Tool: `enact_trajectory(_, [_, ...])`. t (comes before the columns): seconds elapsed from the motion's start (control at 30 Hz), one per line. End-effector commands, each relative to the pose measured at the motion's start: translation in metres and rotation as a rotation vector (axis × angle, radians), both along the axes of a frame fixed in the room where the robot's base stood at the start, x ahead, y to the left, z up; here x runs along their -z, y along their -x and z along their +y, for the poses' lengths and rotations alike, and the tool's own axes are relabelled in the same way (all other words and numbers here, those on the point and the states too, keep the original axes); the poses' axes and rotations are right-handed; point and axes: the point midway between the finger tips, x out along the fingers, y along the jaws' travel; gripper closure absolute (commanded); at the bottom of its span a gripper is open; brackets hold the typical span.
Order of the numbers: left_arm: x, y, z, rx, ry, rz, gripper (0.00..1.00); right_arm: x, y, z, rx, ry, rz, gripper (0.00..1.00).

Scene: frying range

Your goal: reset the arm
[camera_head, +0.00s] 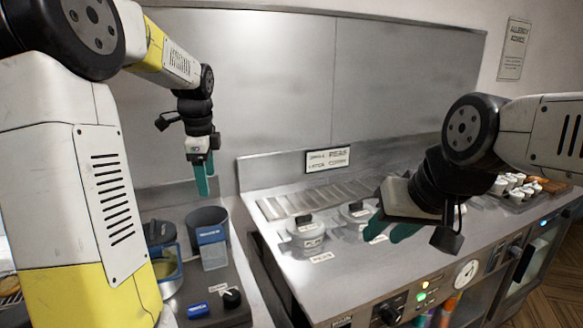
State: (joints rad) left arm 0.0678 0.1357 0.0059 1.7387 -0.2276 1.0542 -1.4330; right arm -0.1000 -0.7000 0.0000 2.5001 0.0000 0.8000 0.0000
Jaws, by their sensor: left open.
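My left gripper (203,176) has green fingers and hangs pointing down in front of the steel back panel, above the left-hand counter. It is open, and nothing shows between its fingers. My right gripper (388,230) reaches in from the right over the frying range (340,276), its green fingers pointing left and down. The two fingers look apart, with nothing visible between them. The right gripper hides part of the range top behind it.
Two lidded pots (307,236) sit in the range top near the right gripper. A dark container (208,222) and a blue-labelled box (212,248) stand on the left counter. Several small cups (513,186) stand at far right.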

Motion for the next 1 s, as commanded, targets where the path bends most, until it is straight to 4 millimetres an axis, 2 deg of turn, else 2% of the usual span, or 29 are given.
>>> enact_trajectory(0.03, [-0.012, 0.02, -0.01, -0.088, 0.036, -0.034, 0.29, 0.0, 0.0, 0.0, 0.0, 0.0, 0.0, 0.64])
enact_trajectory(0.1, [-0.021, 0.045, -0.023, -0.221, 0.096, -0.074, 0.29, 0.0, 0.0, 0.0, 0.0, 0.0, 0.0, 0.64])
enact_trajectory(0.3, [-0.036, 0.117, -0.056, -0.6, 0.293, -0.163, 0.29, 0.0, 0.0, 0.0, 0.0, 0.0, 0.0, 0.64])
enact_trajectory(0.5, [-0.028, 0.185, -0.083, -0.959, 0.514, -0.199, 0.29, 0.0, 0.0, 0.0, 0.0, 0.0, 0.0, 0.64])
enact_trajectory(0.6, [-0.02, 0.209, -0.093, -1.1, 0.607, -0.197, 0.29, 0.0, 0.0, 0.0, 0.0, 0.0, 0.0, 0.64])
enact_trajectory(0.8, [-0.009, 0.233, -0.102, -1.255, 0.71, -0.184, 0.29, 0.0, 0.0, 0.0, 0.0, 0.0, 0.0, 0.64])
enact_trajectory(1.0, [-0.007, 0.236, -0.103, -1.277, 0.722, -0.181, 0.29, 0.0, 0.0, 0.0, 0.0, 0.0, 0.0, 0.64])
